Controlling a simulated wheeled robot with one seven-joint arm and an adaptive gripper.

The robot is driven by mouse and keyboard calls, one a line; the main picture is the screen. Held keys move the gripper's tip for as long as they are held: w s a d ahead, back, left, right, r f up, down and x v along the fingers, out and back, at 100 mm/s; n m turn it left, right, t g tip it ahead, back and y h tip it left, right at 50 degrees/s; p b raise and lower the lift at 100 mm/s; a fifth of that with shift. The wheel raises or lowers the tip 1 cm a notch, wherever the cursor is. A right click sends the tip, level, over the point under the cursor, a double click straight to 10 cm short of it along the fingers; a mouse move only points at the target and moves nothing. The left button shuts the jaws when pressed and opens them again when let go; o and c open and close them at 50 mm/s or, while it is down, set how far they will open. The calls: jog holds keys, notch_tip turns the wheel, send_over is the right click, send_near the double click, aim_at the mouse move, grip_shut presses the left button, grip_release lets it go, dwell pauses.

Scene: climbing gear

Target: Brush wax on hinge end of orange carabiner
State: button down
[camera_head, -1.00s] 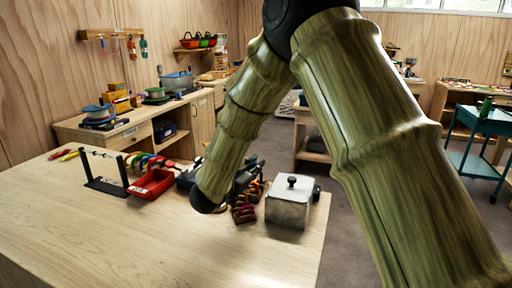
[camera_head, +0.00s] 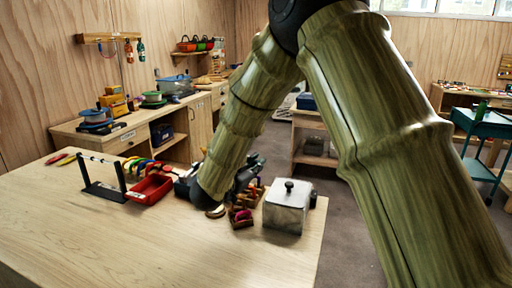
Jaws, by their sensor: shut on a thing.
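My gripper (camera_head: 250,170) is dark and half hidden behind my own green-brown arm, above the far side of the table. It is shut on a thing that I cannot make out. No brush or wax can be made out. A lidded grey metal box (camera_head: 287,211) stands to the right of my gripper, apart from it.
A red tray (camera_head: 150,188) sits beside the stand. Small wooden holders with coloured pieces (camera_head: 241,217) stand by the grey box. Red and yellow tools (camera_head: 61,159) lie at the far left. The front of the table (camera_head: 130,245) is clear.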

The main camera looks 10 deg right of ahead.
notch_tip(320, 180, up, 5)
jog(key=p, duration=0.3)
jog(key=shift+s+d+r, duration=0.15)
dwell(0.8)
jog(key=shift+d+f+n+y+p, duration=0.15)
jog(key=shift+d+f+y+p, duration=0.05)
jog(key=shift+d+p, duration=0.25)
jog(key=shift+d+f+n+y+p, duration=0.2)
jog(key=shift+d+p, duration=0.15)
jog(key=shift+d, duration=0.15)
